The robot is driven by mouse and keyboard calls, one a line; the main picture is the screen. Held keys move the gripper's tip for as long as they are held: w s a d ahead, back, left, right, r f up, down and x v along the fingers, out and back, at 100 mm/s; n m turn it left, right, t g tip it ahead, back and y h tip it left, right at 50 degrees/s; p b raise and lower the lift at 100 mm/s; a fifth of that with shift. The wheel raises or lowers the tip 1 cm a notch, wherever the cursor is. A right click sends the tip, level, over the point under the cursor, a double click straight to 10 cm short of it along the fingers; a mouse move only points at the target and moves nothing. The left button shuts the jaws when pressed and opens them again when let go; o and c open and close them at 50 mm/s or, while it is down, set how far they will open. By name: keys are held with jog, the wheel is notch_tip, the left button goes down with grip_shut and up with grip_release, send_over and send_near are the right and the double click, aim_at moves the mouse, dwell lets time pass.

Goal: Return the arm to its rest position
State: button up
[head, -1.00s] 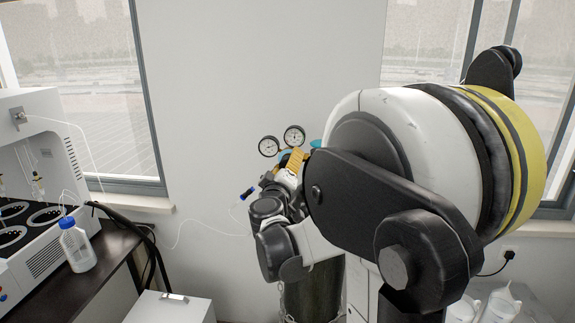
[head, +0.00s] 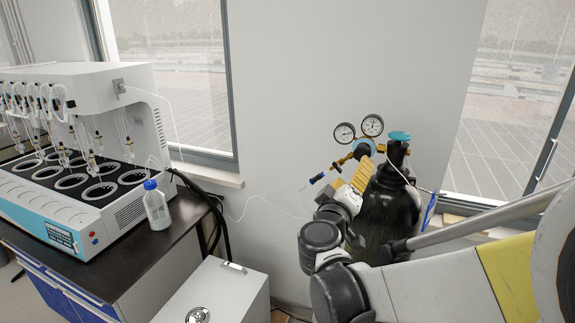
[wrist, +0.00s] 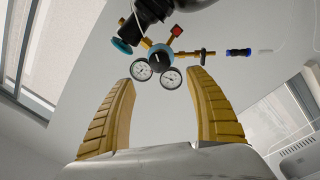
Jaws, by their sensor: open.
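My gripper (wrist: 160,115) shows in the wrist view as two yellow ribbed fingers spread well apart, with nothing between them. In the head view my gripper (head: 358,174) is partly hidden by my own wrist and lies in front of the black gas cylinder (head: 387,217). My arm bends in from the lower right of the head view. Beyond the fingers in the wrist view is the cylinder's regulator (wrist: 160,57) with two round gauges. I cannot tell the exact gap between fingers and regulator.
A multi-position distiller (head: 100,120) stands on a dark bench (head: 165,240) at the left, with a blue-capped bottle (head: 156,205) at its side. A white box (head: 225,290) stands below on the floor side. A tube with a blue connector (head: 317,178) hangs beside the regulator.

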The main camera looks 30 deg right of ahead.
dwell(0.3)
jog(key=s+a+f+m+g+y+b, duration=0.1)
jog(key=s+a+f+y+b, duration=0.1)
jog(key=s+a+f+y, duration=0.3)
jog(key=s+a+f+g+y+b, duration=0.1)
jog(key=a+f+g+b, duration=0.15)
jog(key=f, duration=0.55)
jog(key=s+a+f+y+b, duration=0.1)
jog(key=s+a+f+y, duration=0.2)
jog(key=a, duration=0.6)
jog(key=s+a+f+n+y+b, duration=0.1)
jog(key=s+a+f+y, duration=0.3)
jog(key=a, duration=0.4)
jog(key=shift+a+f+g+y, duration=0.15)
jog(key=shift+a+g+y, duration=0.25)
jog(key=shift+y, duration=0.4)
